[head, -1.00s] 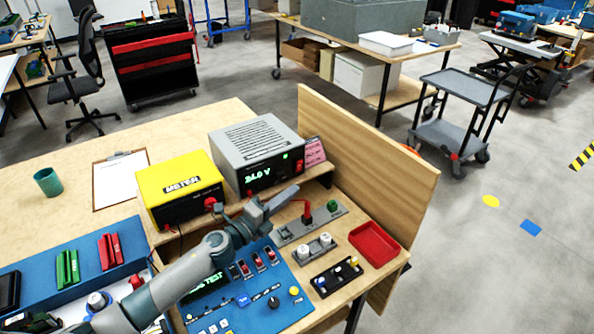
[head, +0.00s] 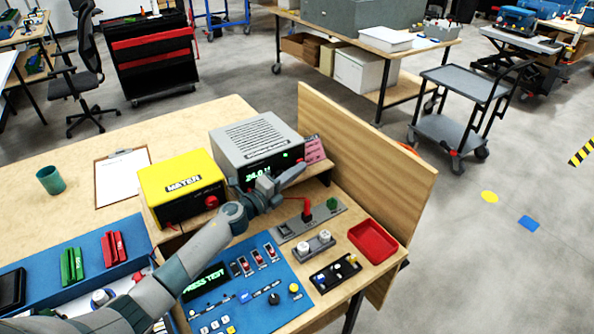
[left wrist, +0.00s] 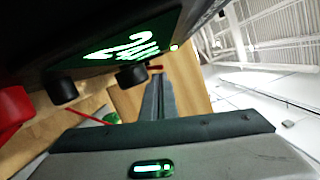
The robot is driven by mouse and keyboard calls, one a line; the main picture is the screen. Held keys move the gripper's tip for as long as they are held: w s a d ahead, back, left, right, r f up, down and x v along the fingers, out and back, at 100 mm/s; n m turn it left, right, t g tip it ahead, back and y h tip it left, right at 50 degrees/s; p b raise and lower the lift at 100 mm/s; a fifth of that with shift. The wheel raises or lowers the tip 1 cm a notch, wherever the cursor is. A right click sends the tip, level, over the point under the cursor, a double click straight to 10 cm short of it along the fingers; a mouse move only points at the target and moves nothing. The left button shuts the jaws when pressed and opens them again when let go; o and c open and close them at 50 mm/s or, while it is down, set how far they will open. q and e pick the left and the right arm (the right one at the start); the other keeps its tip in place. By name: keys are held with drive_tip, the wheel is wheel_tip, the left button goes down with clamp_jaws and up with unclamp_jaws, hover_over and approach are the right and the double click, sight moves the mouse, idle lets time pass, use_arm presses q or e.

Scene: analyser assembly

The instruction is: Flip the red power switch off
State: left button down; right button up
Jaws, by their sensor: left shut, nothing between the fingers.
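The grey power supply box (head: 255,138) stands on a wooden shelf with its green display lit, reading about 24.0 V. My left gripper (head: 299,171) is shut and empty, its fingers pointing right across the lower front of the box. In the head view the fingers cover the place of the red power switch. In the left wrist view the shut fingers (left wrist: 158,82) point past the display (left wrist: 130,42). A small red part (left wrist: 155,67) shows just beyond the tips; I cannot tell whether they touch it. My right gripper is not in view.
A yellow meter (head: 180,185) stands left of the supply, and a wooden panel (head: 365,150) rises on the right. Below are a blue test panel (head: 262,300), a grey strip with a red lead and a red tray (head: 373,241). Dark knobs (left wrist: 131,76) stick out near the fingers.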

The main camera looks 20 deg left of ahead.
use_arm(q)
drive_tip(key=shift+a+r, duration=0.1)
drive_tip(key=shift+w+a+r+n+p, duration=0.1)
drive_tip(key=shift+w+a+n+p, duration=0.1)
drive_tip(key=shift+n+p, duration=0.55)
